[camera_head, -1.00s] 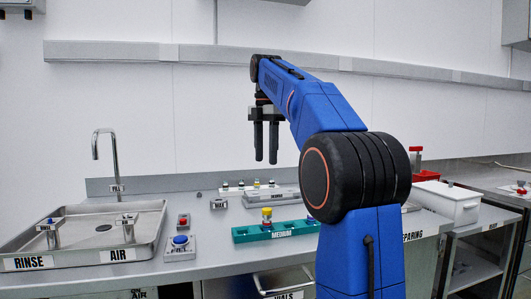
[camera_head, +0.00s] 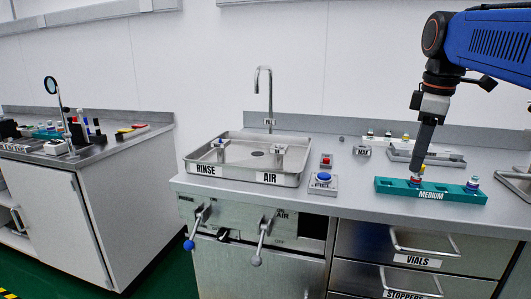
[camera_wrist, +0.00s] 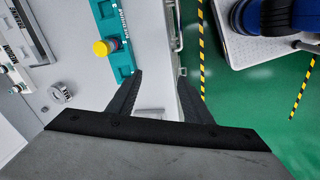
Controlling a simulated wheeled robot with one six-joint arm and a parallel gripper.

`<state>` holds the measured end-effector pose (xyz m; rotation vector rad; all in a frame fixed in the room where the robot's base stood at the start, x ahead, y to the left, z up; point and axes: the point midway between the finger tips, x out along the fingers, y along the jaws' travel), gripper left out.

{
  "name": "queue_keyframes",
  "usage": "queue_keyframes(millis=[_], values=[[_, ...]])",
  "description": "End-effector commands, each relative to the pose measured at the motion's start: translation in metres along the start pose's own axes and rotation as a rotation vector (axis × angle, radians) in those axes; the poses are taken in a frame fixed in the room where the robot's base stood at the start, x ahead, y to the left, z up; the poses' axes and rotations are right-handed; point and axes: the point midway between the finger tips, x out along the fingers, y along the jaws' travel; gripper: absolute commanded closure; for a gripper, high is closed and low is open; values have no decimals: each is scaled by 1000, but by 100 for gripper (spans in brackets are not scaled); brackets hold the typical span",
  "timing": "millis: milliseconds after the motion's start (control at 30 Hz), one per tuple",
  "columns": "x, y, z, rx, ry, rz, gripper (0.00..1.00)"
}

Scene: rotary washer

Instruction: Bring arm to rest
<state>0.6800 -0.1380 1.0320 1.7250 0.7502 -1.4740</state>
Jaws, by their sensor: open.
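My arm (camera_head: 490,45) reaches in from the right edge of the head view, and my gripper (camera_head: 418,172) hangs down from it, fingers downward. In the wrist view my gripper (camera_wrist: 160,72) has its two dark fingers apart with nothing between them. In the head view the fingertips overlap the teal rack marked MEDIUM (camera_head: 431,194). The wrist view shows the rack (camera_wrist: 122,62) to the left of the fingers, with a yellow-capped vial (camera_wrist: 101,48) standing in it. Contact with the rack cannot be seen.
A steel sink tray (camera_head: 285,179) with a tap (camera_head: 269,95) stands left of the rack, with a blue button box (camera_head: 323,185) between. Drawers (camera_head: 390,240) lie below the counter. Another bench (camera_head: 90,165) stands at the left. Green floor (camera_wrist: 235,105) shows right of the fingers.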

Motion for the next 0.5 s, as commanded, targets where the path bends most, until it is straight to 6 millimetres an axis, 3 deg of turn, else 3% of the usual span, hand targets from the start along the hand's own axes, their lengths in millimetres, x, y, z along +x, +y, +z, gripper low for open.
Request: queue_keyframes(millis=[33, 267, 500], values=[[10, -18, 3, 50, 7, 10, 54], [65, -85, 17, 325, 58, 59, 54], [134, -155, 37, 611, 130, 90, 54]])
